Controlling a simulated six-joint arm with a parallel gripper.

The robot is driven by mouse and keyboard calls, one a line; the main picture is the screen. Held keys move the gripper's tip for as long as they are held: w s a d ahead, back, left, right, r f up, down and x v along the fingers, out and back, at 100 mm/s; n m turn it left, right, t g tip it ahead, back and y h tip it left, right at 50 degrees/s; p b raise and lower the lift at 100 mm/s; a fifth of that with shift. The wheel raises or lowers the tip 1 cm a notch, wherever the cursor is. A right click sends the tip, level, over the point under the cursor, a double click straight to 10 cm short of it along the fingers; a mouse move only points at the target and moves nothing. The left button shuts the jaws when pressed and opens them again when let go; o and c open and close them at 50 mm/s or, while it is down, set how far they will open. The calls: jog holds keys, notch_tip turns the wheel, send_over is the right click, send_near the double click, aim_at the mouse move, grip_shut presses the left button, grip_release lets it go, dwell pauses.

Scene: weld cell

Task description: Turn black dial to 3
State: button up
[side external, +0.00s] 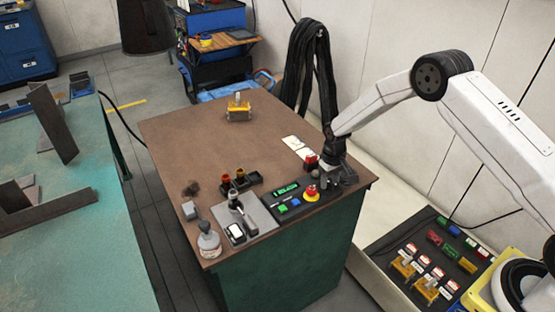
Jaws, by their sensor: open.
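A dark control box (289,197) with a green display, small green and blue buttons and a red-and-yellow emergency stop (311,192) sits near the right front edge of the brown bench top (190,125). My gripper (332,171) reaches down from the right, just above and behind the emergency stop, close to a red-topped part (311,162). The gap between its fingers is too small to make out. Small dark round shapes show below and beside it. I cannot tell which one is the black dial, or read any numbers or pointer; my gripper may hide part of it.
A yellow fixture (238,109) stands farther back. Black cables hang behind my arm. The bench's middle is clear.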

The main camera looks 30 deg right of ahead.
grip_shut()
jog(key=shift+m, duration=0.4)
jog(key=m, duration=1.7)
dwell(0.3)
